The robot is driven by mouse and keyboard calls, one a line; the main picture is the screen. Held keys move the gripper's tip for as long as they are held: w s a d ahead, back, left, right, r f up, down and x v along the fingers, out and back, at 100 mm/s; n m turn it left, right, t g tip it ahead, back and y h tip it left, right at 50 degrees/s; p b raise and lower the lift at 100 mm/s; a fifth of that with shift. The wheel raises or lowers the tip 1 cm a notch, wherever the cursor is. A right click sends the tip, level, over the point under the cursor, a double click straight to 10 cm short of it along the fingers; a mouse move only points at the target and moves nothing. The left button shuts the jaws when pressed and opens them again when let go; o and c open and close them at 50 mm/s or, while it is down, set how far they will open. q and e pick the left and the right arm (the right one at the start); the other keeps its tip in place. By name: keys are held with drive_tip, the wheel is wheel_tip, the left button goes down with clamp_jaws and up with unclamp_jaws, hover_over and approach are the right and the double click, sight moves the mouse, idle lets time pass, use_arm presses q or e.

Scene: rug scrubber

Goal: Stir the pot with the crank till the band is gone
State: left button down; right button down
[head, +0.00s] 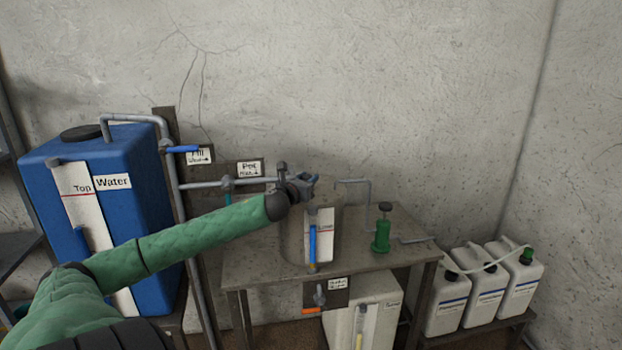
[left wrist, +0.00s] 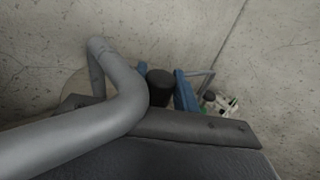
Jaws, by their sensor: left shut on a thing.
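The pot (head: 291,236) is a grey cylinder on the table. A white gauge panel with a red line and a blue column (head: 312,243) is on its front. My left gripper (head: 312,180) is over the pot's top. In the left wrist view its blue fingers (left wrist: 168,88) are shut around a black knob (left wrist: 160,87), which appears to be the crank's handle. The rest of the crank is hidden by my gripper and arm. My right gripper is out of view.
A grey pipe (left wrist: 122,95) bends close beside my left gripper. A blue water tank (head: 149,200) stands at left. White jugs (head: 484,295) stand at right. An orange-handled valve (head: 318,298) is below the pot.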

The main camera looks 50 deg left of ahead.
use_arm(q)
drive_tip(key=shift+s+a+r, duration=0.1)
drive_tip(key=shift+s+a, duration=0.3)
drive_tip(key=shift+a, duration=0.3)
drive_tip(key=shift+s+a+p, duration=0.2)
drive_tip(key=shift+a+p, duration=0.15)
drive_tip(key=shift+p, duration=0.05)
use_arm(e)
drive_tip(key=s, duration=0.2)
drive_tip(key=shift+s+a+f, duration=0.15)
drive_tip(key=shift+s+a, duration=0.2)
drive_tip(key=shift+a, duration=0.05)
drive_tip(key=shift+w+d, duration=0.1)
